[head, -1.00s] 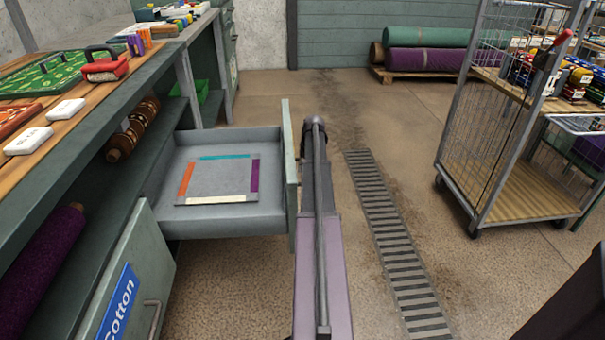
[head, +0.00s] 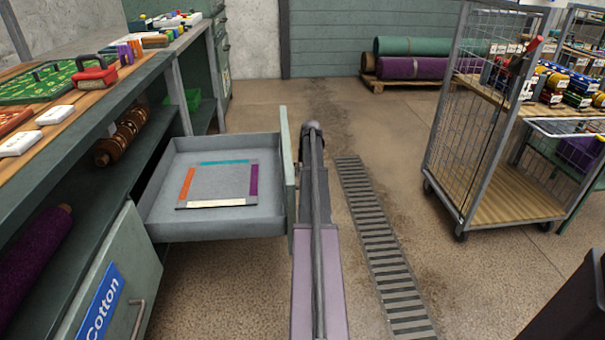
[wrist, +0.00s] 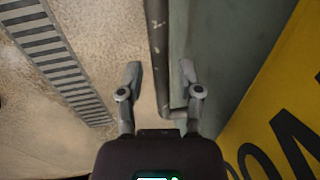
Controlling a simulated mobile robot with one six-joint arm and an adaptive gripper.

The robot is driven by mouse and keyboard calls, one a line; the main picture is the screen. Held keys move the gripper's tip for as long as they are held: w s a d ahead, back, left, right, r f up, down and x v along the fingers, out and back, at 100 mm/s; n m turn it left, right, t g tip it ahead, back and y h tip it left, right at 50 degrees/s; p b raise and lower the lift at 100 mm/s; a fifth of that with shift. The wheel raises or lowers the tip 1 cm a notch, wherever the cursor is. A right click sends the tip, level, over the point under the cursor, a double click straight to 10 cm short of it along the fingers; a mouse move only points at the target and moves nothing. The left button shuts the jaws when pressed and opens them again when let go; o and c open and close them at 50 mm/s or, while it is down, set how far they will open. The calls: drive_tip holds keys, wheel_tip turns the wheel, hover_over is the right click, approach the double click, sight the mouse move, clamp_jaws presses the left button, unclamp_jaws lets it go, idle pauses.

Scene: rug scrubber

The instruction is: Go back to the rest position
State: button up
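My gripper (wrist: 160,72) is open, with its two fingers apart and nothing clamped between them. In the head view, my arm reaches forward just right of the front of the pulled-out grey drawer (head: 165,228), and my gripper is mostly hidden behind the arm. The drawer holds a flat square frame with orange, teal, purple and cream sides (head: 218,204).
A workbench with shelves (head: 110,130) stands on the left, with a door labelled Cotton (head: 125,270) below. A wire cart (head: 510,212) stands on the right. Rolled rugs (head: 415,68) lie at the back. Floor around the grate (head: 385,260) is clear.

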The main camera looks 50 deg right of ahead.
drive_tip(key=shift+r, duration=0.15)
idle(0.6)
wheel_tip(320, 180, up, 10)
drive_tip(key=p, duration=1)
